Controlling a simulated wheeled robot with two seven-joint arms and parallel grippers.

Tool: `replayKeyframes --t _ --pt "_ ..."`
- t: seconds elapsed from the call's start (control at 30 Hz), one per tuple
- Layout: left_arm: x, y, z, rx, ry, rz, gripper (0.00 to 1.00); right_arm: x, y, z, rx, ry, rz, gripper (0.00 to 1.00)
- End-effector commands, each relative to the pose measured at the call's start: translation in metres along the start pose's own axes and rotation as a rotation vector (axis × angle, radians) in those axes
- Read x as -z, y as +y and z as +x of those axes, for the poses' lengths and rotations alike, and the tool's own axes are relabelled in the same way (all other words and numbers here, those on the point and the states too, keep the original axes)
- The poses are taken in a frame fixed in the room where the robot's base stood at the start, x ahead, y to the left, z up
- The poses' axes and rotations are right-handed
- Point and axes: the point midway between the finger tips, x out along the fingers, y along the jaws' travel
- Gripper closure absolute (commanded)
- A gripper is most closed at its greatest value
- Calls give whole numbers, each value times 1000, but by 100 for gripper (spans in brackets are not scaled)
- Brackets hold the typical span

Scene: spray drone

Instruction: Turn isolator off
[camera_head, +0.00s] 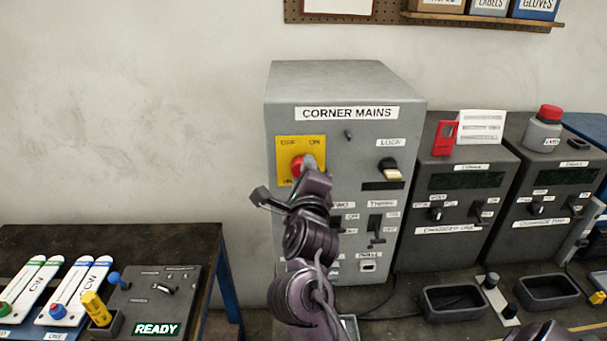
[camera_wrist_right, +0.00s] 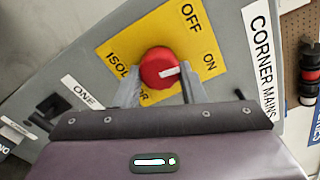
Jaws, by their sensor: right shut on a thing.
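The isolator is a red round knob (camera_head: 297,166) on a yellow plate (camera_head: 284,150) marked OFF and ON, at the upper left of the grey CORNER MAINS cabinet (camera_head: 345,85). In the right wrist view the red knob (camera_wrist_right: 156,66) has a white pointer mark aimed toward the ON label. My right gripper (camera_wrist_right: 160,84) is shut on the knob, one finger at each side. In the head view my right gripper (camera_head: 307,168) and wrist hide the knob's lower right and part of the plate. My left gripper is not in view.
A lock switch (camera_head: 388,168) and a lever (camera_head: 376,228) sit right of my arm on the cabinet. Two dark grey panels (camera_head: 455,200) stand to the right, with black trays (camera_head: 453,300) before them. A dark side table (camera_head: 110,238) at left holds a control box marked READY.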

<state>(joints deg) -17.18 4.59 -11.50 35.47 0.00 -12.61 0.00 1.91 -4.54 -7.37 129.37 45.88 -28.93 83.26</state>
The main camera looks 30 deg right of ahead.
Motion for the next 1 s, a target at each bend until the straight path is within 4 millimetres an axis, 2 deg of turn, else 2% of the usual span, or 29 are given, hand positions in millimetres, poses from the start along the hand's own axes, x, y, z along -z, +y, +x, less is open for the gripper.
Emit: replayKeyframes --t 0.6,1.0 --pt "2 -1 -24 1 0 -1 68 -2 -5 0 0 0 -583 86" --pt "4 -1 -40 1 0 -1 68 -3 -6 0 1 0 -870 86"
